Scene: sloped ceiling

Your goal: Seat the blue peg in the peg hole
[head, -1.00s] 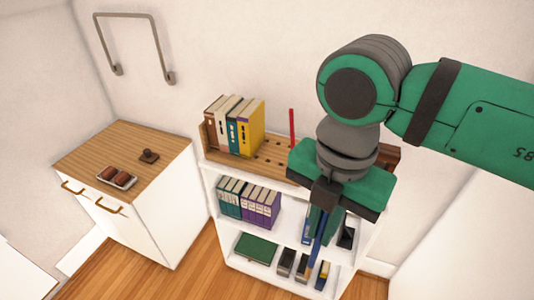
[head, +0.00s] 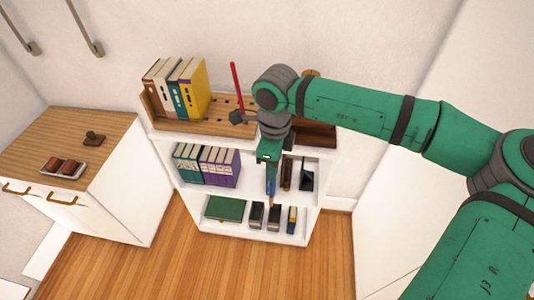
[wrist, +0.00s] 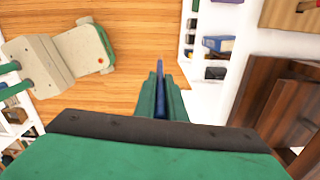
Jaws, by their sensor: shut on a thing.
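My gripper (head: 270,176) is shut on the blue peg (head: 270,188), which points down in front of the white shelf unit. In the wrist view the peg (wrist: 160,76) shows between the two green fingers (wrist: 160,98). The wooden board with dark holes (head: 218,126) lies on top of the shelf unit, up and left of my gripper. I cannot tell which hole is the peg hole. A thin red peg (head: 236,86) stands up from the board, slightly tilted. My arm hides the board's right part.
Several books (head: 185,88) stand on the board's left end. The shelves below hold binders (head: 218,165), a green book (head: 226,209) and dark boxes. A white cabinet (head: 118,212) with a tray (head: 64,168) stands at left. The wooden floor in front is clear.

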